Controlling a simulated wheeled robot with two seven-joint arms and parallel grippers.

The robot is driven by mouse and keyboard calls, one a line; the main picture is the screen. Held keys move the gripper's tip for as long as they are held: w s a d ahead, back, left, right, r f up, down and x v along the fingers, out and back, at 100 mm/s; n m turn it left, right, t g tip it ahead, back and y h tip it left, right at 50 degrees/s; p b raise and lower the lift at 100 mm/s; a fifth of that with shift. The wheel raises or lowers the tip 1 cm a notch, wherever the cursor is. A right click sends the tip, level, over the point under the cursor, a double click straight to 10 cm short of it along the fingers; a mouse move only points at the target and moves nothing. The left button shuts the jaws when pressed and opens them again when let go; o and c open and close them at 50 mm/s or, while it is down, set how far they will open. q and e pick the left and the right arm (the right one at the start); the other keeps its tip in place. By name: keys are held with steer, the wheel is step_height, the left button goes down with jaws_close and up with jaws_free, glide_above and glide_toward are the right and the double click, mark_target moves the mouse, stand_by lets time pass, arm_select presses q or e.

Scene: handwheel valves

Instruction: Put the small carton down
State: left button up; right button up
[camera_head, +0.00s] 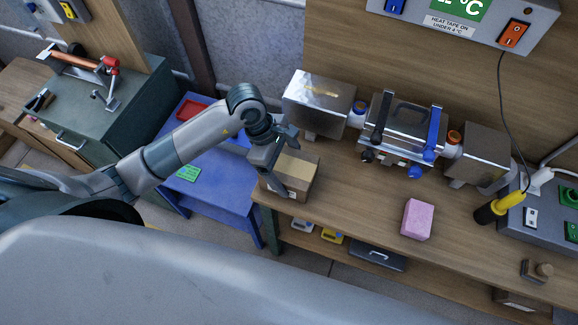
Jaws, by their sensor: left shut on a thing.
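The small carton (300,176) is a brown box with a tan tape strip on top. It is at the left end of the wooden workbench (345,205), near its front left corner. My left gripper (276,172) reaches in from the left and is shut on the carton, at its left side. The gripper hides part of the carton's left side. I cannot tell whether the carton's underside touches the bench top. My right gripper is not in view.
Behind the carton stand a metal box (318,100) and a steel unit with black and blue levers (405,125). A pink block (417,219) lies to the right. A lower blue table (215,185) is at the left. Bench top between carton and pink block is clear.

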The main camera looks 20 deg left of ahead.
arm_select(q)
steer(key=shift+f, duration=0.1)
steer(key=o, duration=1.3)
steer(key=shift+c, duration=0.2)
steer(key=shift+r, duration=0.2)
steer(key=shift+a+r, duration=0.2)
steer(key=b+v, duration=0.4)
steer(key=v, duration=0.6)
steer(key=shift+a+r, duration=0.1)
steer(key=shift+a+r+b, duration=0.15)
steer(key=shift+r+b, duration=0.15)
steer(key=shift+r, duration=0.25)
